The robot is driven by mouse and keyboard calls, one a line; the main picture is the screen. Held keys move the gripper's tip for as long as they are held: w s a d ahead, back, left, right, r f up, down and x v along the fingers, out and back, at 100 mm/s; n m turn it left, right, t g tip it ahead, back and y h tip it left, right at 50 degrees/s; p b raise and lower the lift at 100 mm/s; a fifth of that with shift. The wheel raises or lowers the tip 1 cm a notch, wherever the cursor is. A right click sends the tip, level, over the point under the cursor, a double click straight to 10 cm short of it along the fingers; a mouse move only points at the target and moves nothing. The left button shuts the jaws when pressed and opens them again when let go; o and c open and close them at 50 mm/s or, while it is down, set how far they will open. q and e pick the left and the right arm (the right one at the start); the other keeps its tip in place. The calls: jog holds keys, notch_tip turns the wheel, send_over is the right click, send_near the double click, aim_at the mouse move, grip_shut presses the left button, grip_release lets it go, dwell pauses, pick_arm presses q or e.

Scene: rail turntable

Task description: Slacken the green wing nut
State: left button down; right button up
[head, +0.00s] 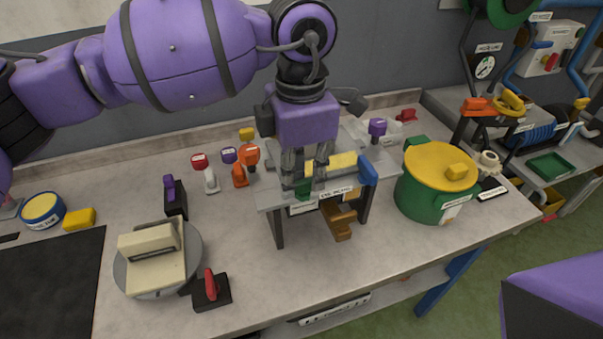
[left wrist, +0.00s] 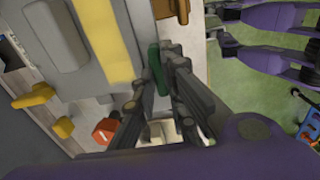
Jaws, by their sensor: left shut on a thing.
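The green wing nut (head: 303,191) is at the front left of a grey raised stand (head: 266,198) on the bench. My left gripper (head: 304,178) reaches down from above, with one finger on each side of the nut. It is shut on the nut, and its fingers hide part of it. In the left wrist view the nut (left wrist: 156,70) is a dark green piece between the fingertips (left wrist: 160,73). My right gripper is not in view; only a purple part of my body shows at the lower right of the head view.
A yellow bar (head: 343,160) and a blue piece (head: 368,170) are on the stand. A green pot with a yellow lid (head: 434,180) stands close right. An orange-red tool (head: 240,175) stands left. A round turntable with a cream block (head: 152,255) is at front left.

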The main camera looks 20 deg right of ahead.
aim_at(301, 181)
pick_arm(q)
jog(key=c, duration=1.9)
grip_release()
jog(key=shift+o, duration=0.5)
jog(key=shift+r, duration=0.25)
notch_tip(301, 181, up, 12)
jog(key=shift+f, duration=0.25)
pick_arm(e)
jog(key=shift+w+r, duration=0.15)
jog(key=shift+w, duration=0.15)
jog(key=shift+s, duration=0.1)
